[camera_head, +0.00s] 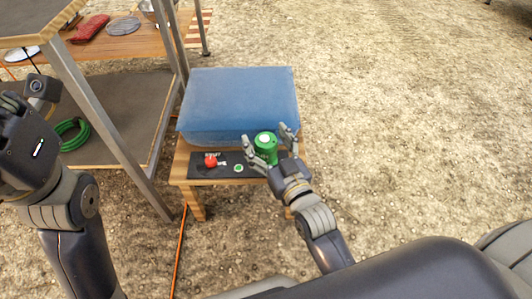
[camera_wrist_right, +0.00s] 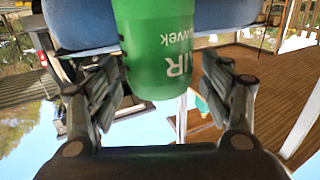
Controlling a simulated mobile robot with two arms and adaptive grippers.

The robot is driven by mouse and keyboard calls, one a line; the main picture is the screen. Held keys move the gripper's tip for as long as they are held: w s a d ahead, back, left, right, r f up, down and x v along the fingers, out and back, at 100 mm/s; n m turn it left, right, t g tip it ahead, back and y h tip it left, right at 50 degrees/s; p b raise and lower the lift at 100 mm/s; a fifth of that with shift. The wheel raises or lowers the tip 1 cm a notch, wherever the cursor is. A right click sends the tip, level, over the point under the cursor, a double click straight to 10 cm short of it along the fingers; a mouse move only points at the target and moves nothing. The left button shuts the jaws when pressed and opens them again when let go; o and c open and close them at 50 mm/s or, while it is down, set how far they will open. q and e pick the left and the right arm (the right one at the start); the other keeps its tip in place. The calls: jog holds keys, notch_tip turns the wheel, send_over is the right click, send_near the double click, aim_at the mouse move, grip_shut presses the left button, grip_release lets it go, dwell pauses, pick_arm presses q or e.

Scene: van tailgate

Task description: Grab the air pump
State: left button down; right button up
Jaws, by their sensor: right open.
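The air pump, a green cylinder with a white top (camera_head: 265,150), stands upright at the right end of the black strip on the small wooden table. My right gripper (camera_head: 268,140) is open, with one finger on each side of the pump. In the right wrist view the pump (camera_wrist_right: 157,45) fills the space between the open fingers (camera_wrist_right: 150,100), with part of its white lettering showing. A gap shows on the right side there; contact on the left cannot be told. My left gripper (camera_head: 28,98) is at the left edge, away from the pump; its fingers are unclear.
A large blue block (camera_head: 240,97) lies behind the pump on the wooden table (camera_head: 190,166). A red knob-like item (camera_head: 211,160) and a small green item (camera_head: 238,168) are on the black strip (camera_head: 222,171). A metal-framed shelf (camera_head: 110,115) stands left. Ground at right is clear.

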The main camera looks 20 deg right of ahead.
jog(key=shift+w, duration=0.1)
jog(key=c, duration=1.3)
jog(key=shift+r, duration=0.1)
jog(key=shift+c, duration=0.6)
jog(key=shift+r, duration=0.15)
